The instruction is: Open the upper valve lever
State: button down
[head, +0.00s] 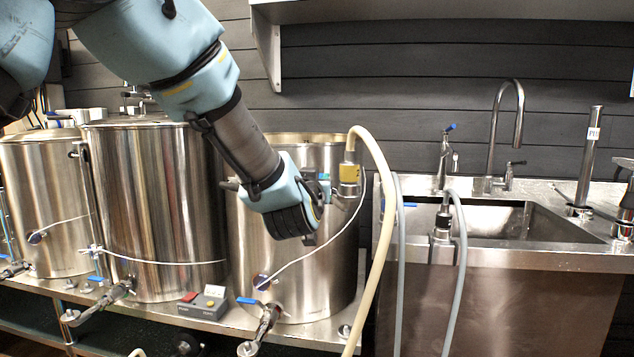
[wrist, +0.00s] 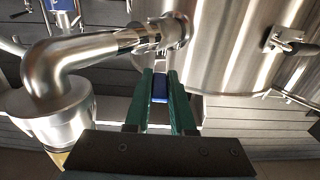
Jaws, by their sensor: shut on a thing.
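The upper valve lever (wrist: 159,88), a blue handle, shows between my green fingers in the wrist view. My gripper (wrist: 160,100) is shut on it; it also shows in the head view (head: 325,188) at the upper front of the right steel kettle (head: 297,270). Just above the fingers in the wrist view is a steel valve fitting (wrist: 155,36) on the kettle wall. A steel elbow (wrist: 70,58) leads left from it. In the head view my gripper hides most of the valve, and I cannot tell the lever's angle there.
A cream hose (head: 383,215) hangs from the yellow-collared fitting (head: 349,173) beside my gripper. A lower valve with a blue lever (head: 247,301) sits at the kettle's foot. A control box (head: 205,303) stands left of it. A sink (head: 500,220) with taps is at right.

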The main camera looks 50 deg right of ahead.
jog(key=c, duration=0.8)
grip_release()
jog(key=shift+o, duration=0.2)
jog(key=b+v, duration=0.1)
jog(key=v, duration=0.9)
jog(key=shift+s+a+b, duration=0.2)
jog(key=shift+a+b, duration=0.15)
